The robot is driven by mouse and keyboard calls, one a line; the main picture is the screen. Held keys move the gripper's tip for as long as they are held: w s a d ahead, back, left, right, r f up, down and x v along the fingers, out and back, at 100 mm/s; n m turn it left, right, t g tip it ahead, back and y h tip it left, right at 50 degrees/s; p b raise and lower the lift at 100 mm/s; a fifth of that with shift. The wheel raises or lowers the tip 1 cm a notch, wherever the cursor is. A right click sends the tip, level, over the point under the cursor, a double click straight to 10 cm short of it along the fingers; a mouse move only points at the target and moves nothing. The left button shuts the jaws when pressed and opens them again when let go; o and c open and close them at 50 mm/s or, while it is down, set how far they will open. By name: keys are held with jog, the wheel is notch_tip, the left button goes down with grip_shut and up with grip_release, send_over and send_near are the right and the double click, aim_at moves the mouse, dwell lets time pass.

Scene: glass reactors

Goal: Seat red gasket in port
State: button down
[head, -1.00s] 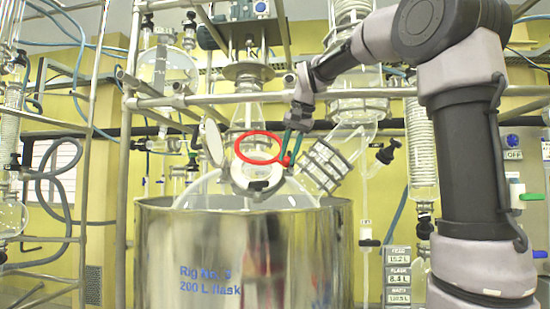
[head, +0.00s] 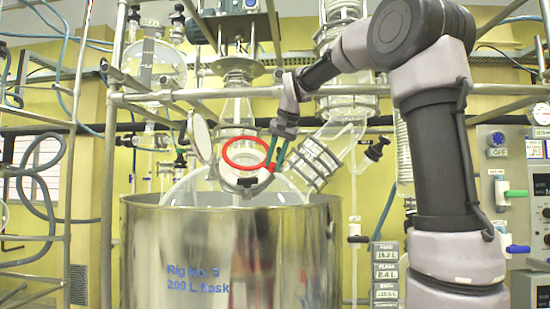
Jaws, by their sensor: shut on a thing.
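The red gasket (head: 227,158) is a ring held above the flask's port (head: 247,184) in the head view. My gripper (head: 272,169), with green fingers, is shut on the right edge of the ring. The ring looks tilted toward the camera, and I cannot tell whether it touches the port. The port is a pale collar with a dark clamp piece at its front, on top of the glass flask (head: 290,192). A round lid (head: 200,138) stands open at the port's left. The flask's lower part is hidden inside the steel vessel.
The steel vessel (head: 230,255) marked "Rig No. 3 200 L flask" fills the lower middle. A clamped glass side neck (head: 316,163) rises just right of my gripper. A metal rail (head: 215,94) crosses above. A control panel (head: 515,165) stands at the right.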

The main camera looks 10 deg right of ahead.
jog(key=shift+w+d+f, duration=0.1)
jog(key=shift+w+f, duration=1.65)
jog(key=shift+w, duration=0.3)
jog(key=c, duration=0.6)
grip_release()
send_near(272, 172)
jog(key=shift+w+d+r, duration=0.2)
jog(key=shift+w, duration=0.35)
jog(key=shift+w+d+r, duration=0.2)
jog(key=shift+w, duration=0.35)
